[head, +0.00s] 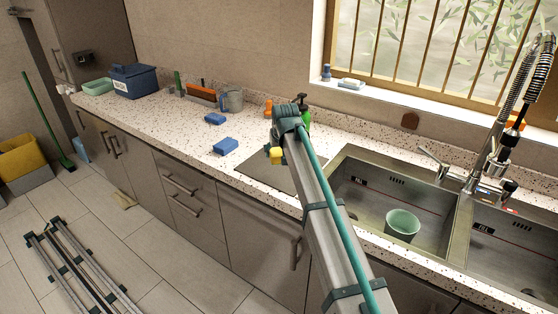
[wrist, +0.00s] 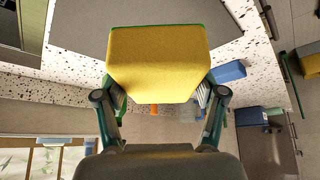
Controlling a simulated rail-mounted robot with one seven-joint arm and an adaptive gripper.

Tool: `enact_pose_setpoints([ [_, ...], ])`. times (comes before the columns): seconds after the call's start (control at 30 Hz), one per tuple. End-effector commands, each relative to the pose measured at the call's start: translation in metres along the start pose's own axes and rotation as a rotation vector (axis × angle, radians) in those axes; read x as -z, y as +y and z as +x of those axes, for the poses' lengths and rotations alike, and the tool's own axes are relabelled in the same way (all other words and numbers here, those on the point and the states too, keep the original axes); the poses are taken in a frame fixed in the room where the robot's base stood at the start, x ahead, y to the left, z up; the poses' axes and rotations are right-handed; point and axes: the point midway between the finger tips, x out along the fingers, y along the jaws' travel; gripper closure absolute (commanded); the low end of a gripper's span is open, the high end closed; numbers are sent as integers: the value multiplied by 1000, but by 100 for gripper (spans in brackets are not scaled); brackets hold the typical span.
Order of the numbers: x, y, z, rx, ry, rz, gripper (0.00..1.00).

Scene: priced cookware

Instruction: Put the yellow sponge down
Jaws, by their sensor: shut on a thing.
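The yellow sponge (head: 276,155) is held at the end of my arm, above the counter to the left of the sink. In the wrist view the sponge (wrist: 157,62) fills the space between the fingers, its yellow face toward the camera and a thin green edge along its far side. My gripper (wrist: 158,92) is shut on it, one finger at each side. In the head view my gripper (head: 280,143) is small and partly hidden by my own wrist. A flat grey board (head: 255,172) lies on the counter below; the exact gap is hard to tell.
Two blue sponges (head: 225,146) (head: 215,119) lie on the speckled counter (head: 180,128) to the left. A green bottle (head: 305,118) stands behind my gripper. The sink (head: 350,195) to the right holds a pale green cup (head: 402,226).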

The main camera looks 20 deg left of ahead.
Motion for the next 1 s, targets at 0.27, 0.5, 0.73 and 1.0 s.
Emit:
enact_pose_setpoints([
  [0.27,27,9,59,0,-2,0,58],
  [0.5,30,12,87,0,0,-1,58],
  [0.73,33,14,103,0,-1,-1,58],
  [1.0,17,14,126,0,-1,-1,58],
])
